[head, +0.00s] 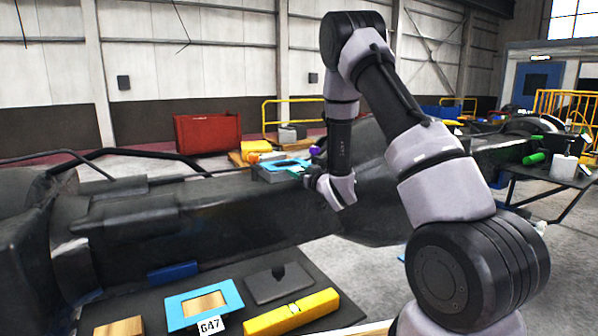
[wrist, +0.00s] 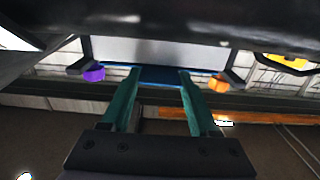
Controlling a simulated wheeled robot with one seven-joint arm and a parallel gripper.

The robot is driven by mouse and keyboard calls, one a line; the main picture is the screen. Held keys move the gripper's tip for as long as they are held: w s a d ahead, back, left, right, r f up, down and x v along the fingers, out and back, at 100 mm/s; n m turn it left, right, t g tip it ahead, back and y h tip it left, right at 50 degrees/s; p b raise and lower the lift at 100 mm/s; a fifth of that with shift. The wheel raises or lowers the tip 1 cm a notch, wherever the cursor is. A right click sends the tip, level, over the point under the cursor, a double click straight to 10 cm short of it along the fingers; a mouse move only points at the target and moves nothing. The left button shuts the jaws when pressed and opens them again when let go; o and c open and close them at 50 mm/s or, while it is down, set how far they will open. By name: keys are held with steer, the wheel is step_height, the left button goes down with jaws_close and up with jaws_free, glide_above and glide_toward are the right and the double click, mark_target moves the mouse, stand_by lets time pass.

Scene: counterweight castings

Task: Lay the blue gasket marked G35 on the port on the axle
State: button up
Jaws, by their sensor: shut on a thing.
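My gripper, seen in the wrist view (wrist: 158,78), has its two green fingers shut on the edge of a dark blue flat piece (wrist: 160,76). In the head view a light blue frame-shaped gasket (head: 272,163) is at the fingertips, over a grey block on the axle (head: 240,215). Its marking cannot be read. I cannot tell whether it touches the block. A purple knob (wrist: 94,75) and an orange knob (wrist: 218,84) stand on either side of the piece. The port opening is hidden.
A light blue frame (head: 175,312) with a G47 tag (head: 210,326) lies on a dark tray in front, around a wooden block. A yellow bar (head: 292,313) and a dark plate with a knob (head: 279,284) lie beside it. A red bin (head: 207,133) stands behind.

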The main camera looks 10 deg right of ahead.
steer(key=shift+f, duration=0.15)
steer(key=o, duration=1.4)
steer(key=shift+s+d, duration=0.1)
steer(key=v, duration=1)
steer(key=s+d+r+m+g+h, duration=0.2)
steer(key=d+r+m+h, duration=0.15)
steer(key=r, duration=0.35)
steer(key=s+d+r+m+g+h, duration=0.2)
steer(key=d+r+m, duration=0.15)
steer(key=r, duration=0.35)
steer(key=s+a+r+g, duration=0.1)
steer(key=s+r+g, duration=0.1)
steer(key=s, duration=0.6)
steer(key=s+a+r+g+y, duration=0.1)
steer(key=s+a+r+g, duration=0.1)
steer(key=s, duration=0.7)
steer(key=s+a+r+g+y, duration=0.1)
steer(key=s+r+g, duration=0.1)
steer(key=s, duration=0.7)
steer(key=shift+s+a+r+m, duration=0.25)
steer(key=shift+r+m, duration=0.15)
steer(key=shift+r, duration=0.05)
